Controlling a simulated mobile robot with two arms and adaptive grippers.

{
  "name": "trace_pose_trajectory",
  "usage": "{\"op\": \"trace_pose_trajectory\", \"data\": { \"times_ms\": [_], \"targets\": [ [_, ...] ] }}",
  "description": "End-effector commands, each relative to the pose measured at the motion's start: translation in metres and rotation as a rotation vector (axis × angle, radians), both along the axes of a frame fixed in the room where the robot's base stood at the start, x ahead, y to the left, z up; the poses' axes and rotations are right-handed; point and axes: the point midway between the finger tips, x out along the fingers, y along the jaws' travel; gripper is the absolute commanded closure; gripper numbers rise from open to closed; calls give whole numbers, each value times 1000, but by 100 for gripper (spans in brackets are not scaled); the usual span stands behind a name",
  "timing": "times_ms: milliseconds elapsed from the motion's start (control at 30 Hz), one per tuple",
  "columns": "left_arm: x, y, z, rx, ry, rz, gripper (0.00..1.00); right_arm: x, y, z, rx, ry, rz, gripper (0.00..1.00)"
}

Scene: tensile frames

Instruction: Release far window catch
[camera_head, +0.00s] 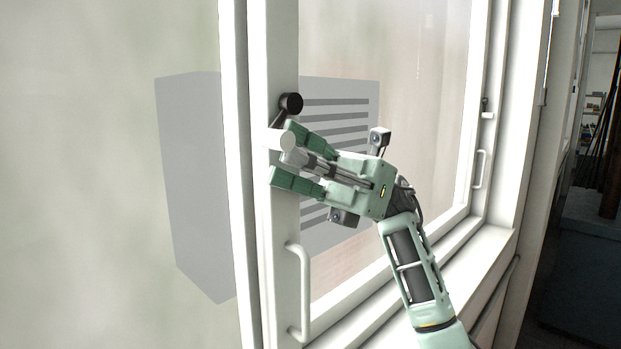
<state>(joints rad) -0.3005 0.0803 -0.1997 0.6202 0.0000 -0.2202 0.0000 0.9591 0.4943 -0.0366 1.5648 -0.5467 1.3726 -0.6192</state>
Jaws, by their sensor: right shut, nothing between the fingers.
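A window catch with a black round pivot (291,103) and a pale lever end (279,139) sits on the near white upright of the window. My right gripper (283,158) is right at this catch, just below its pivot, and partly hides the lever. It is shut with nothing held; whether it touches the lever I cannot tell. A smaller second catch (487,109) shows on the far upright at the right, well away from my gripper. My left gripper is not in view.
A white pull handle (301,290) stands out from the near upright below my gripper, and another handle (480,168) is on the far upright. A white sill (470,270) runs along below. A grey louvred box (195,180) shows behind the glass.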

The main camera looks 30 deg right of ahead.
Motion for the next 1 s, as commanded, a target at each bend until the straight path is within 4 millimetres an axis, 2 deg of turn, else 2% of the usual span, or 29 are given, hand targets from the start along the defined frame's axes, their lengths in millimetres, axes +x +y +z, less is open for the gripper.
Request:
{"op": "trace_pose_trajectory", "data": {
  "times_ms": [400,533,667,1000],
  "targets": [
    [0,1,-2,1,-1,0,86,-1,1,1,-2,-1,0,100],
    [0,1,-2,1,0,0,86,2,-4,-2,-2,2,-2,100],
    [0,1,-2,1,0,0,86,9,-22,-11,-1,3,-3,100],
    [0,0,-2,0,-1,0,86,29,-82,-41,-1,2,-3,100]
  ]
}}
